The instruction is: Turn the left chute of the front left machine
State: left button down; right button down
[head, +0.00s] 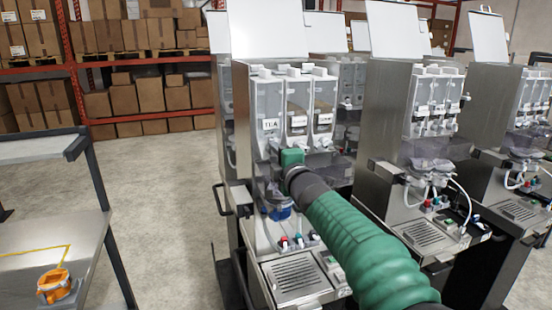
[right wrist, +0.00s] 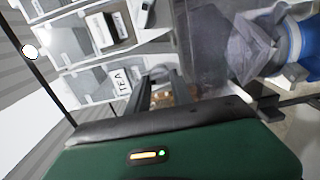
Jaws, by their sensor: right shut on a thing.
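The front left machine (head: 292,262) has several clear canisters side by side. Its left canister, labelled TEA (head: 271,103), also shows in the right wrist view (right wrist: 100,84). My right arm reaches in from the lower right, and its green gripper (head: 290,158) is at the foot of the TEA canister. In the right wrist view the dark fingers of my right gripper (right wrist: 162,92) are shut on the left chute just below the TEA canister. The chute is mostly hidden by the fingers, so its turn cannot be told. My left gripper is not in view.
More machines (head: 432,130) stand close on the right, with raised lids. A blue part (head: 279,213) sits below the gripper. A grey cart (head: 90,245) with an orange object (head: 54,286) stands at left. Open floor (head: 165,220) lies between cart and machine.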

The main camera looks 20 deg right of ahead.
jog(key=shift+f, duration=0.25)
jog(key=c, duration=1.1)
grip_release()
jog(key=shift+s, duration=0.2)
jog(key=s+b, duration=0.1)
jog(key=s, duration=0.4)
jog(key=s+b, duration=0.2)
jog(key=s, duration=0.4)
jog(key=s+b, duration=0.1)
jog(key=s, duration=0.4)
jog(key=shift+s+d+r, duration=0.15)
jog(key=shift+s+d, duration=0.05)
jog(key=shift+d, duration=0.05)
